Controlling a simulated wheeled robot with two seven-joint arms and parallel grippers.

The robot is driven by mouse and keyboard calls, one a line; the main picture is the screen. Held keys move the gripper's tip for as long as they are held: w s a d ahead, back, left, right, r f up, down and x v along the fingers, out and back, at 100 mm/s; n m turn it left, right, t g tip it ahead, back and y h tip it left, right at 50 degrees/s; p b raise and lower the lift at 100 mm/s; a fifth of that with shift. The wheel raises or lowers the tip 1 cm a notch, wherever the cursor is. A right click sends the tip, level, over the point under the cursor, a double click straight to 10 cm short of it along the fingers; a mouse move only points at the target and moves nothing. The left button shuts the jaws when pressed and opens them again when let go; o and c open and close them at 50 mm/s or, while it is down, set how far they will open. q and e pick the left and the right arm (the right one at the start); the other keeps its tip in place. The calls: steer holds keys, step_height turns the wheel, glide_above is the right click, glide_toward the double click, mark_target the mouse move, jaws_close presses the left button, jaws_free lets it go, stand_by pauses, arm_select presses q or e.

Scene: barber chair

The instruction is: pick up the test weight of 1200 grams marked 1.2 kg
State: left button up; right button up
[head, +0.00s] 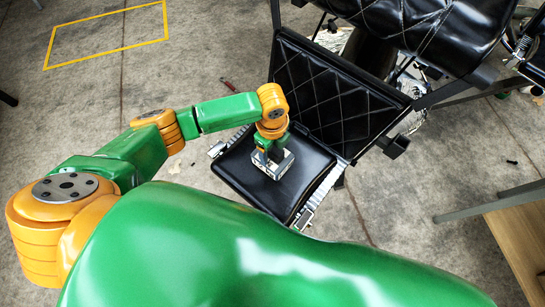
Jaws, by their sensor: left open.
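A small silver-grey block (282,169), which looks like the test weight, sits on the black padded footrest (243,178) of the barber chair. Its marking is too small to read, and my gripper hides much of it. My left arm reaches in from the left, and my left gripper (270,157) points down right at the block. The gripper is open, with its fingers at or just over the block. I cannot tell whether they touch it. My right gripper is out of view.
The quilted black panel (330,95) of the chair rises just behind the footrest. The black chair seat (420,30) is at the top right. A wooden surface (522,235) stands at the right edge. Concrete floor is open on the left, with a yellow taped outline (105,47).

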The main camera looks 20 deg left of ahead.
arm_select(q)
steer(key=shift+w, duration=0.1)
jaws_close()
steer(key=shift+d+r, duration=0.1)
stand_by(1.1)
